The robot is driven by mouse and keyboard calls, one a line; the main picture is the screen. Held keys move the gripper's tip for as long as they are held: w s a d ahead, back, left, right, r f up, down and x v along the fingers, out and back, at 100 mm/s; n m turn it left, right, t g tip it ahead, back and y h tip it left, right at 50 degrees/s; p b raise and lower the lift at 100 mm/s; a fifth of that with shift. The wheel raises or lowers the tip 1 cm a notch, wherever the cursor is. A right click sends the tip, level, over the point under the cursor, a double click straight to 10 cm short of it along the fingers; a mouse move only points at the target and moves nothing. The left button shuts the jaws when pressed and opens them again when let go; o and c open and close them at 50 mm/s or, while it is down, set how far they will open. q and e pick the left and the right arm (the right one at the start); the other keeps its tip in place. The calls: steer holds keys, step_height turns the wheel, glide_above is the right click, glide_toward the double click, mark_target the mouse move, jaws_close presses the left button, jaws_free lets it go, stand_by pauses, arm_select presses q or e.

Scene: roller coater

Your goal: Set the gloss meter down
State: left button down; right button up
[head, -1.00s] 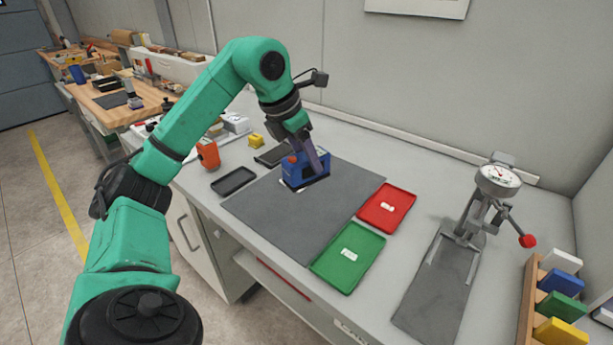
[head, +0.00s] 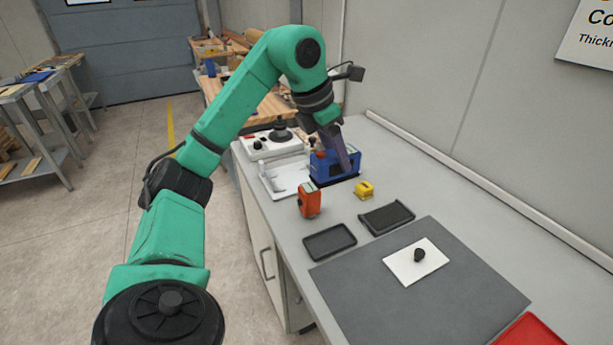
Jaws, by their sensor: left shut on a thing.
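The gloss meter (head: 322,168) seems to be the blue box-shaped device with a dark base. It is upright over the far part of the bench, right of a white tray and behind an orange device. My left gripper (head: 345,158) comes down on it from above and is shut on it; the fingers hide part of its top. I cannot tell whether its base touches the bench or is slightly above it. My right gripper is not in view.
Two black trays (head: 330,242) (head: 387,219) lie nearer. The grey mat (head: 440,290) holds a white card (head: 400,268) with a black knob-like piece (head: 418,255).

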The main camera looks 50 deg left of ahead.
mark_target(331, 181)
arm_select(q)
steer(key=f+b, duration=0.1)
steer(key=f, duration=0.1)
steer(key=s+d+f+b, duration=0.1)
steer(key=f, duration=0.1)
steer(key=f+b, duration=0.1)
steer(key=f, duration=0.2)
steer(key=shift+s+d, duration=0.35)
steer(key=shift+s, duration=0.05)
steer(key=f+b, duration=0.1)
steer(key=f, duration=0.2)
steer(key=f+b, duration=0.2)
steer(key=f, duration=0.2)
steer(key=f+b, duration=0.1)
steer(key=f, duration=0.3)
steer(key=shift+w+a+f+b, duration=0.1)
steer(key=shift+w+f+b, duration=0.15)
steer(key=shift+b, duration=0.1)
steer(key=shift+f, duration=0.25)
steer(key=shift+w+a, duration=0.1)
steer(key=shift+f, duration=0.2)
steer(key=shift+c, duration=1)
jaws_free()
steer(key=shift+r, duration=0.1)
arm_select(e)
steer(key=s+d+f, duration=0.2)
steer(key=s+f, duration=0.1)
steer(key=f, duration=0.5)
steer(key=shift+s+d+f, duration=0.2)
